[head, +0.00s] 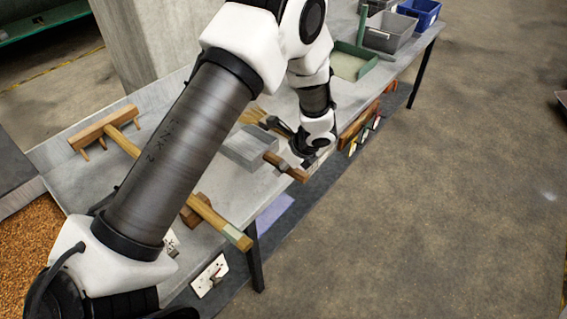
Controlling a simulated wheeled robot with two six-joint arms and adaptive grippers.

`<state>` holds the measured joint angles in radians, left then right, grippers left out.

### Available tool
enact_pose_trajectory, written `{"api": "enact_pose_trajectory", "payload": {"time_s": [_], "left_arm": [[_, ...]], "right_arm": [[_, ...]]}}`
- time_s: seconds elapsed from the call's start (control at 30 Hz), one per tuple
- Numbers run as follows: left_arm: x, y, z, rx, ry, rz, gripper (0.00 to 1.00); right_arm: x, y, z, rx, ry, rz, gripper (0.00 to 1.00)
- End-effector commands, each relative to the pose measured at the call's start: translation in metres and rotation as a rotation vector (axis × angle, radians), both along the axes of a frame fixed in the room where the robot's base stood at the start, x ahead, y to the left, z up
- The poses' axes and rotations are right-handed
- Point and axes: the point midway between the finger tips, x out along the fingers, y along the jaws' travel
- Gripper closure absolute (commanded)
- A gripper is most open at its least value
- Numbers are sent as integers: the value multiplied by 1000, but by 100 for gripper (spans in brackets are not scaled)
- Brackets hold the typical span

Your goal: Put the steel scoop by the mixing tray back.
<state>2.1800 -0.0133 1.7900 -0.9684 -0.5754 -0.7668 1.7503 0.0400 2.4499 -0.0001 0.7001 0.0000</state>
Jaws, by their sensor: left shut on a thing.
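The steel scoop (246,150) shows as a grey, box-like metal body with a wooden handle (287,167) that points right and toward the bench's front edge. My left gripper (303,164) is shut on this handle near the front edge. The fingers are small and partly hidden by the wrist. I cannot tell whether the scoop touches the bench top. A shallow tray with a green rim (368,72), perhaps the mixing tray, lies farther back on the bench. My right gripper is not in view.
A wooden rake (103,127) and another wooden-handled tool (222,222) lie on the bench (72,152) at left. A brush (252,116) lies behind the scoop. Grey (390,32) and blue (422,12) bins stand at the far end. Tools hang along the front edge. Open floor lies right.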

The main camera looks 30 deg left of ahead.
Motion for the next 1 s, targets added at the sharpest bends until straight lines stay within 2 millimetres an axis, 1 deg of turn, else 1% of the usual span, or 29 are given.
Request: {"api": "enact_pose_trajectory", "payload": {"time_s": [0.03, 0.2, 0.47, 0.6, 0.73, 1.0], "left_arm": [[0, 0, -11, 0, 0, 0, 100], [0, 0, -32, -1, 0, 0, 100], [0, 0, -63, -1, 0, 1, 100], [0, 0, -75, -1, -1, 2, 100], [0, 0, -79, -1, -2, 1, 100], [1, 0, -79, -1, -2, 1, 100]], "right_arm": [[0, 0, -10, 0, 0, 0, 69], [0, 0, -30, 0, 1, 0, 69], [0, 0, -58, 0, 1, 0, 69], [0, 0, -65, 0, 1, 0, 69], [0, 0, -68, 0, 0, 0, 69], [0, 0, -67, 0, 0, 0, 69]]}}
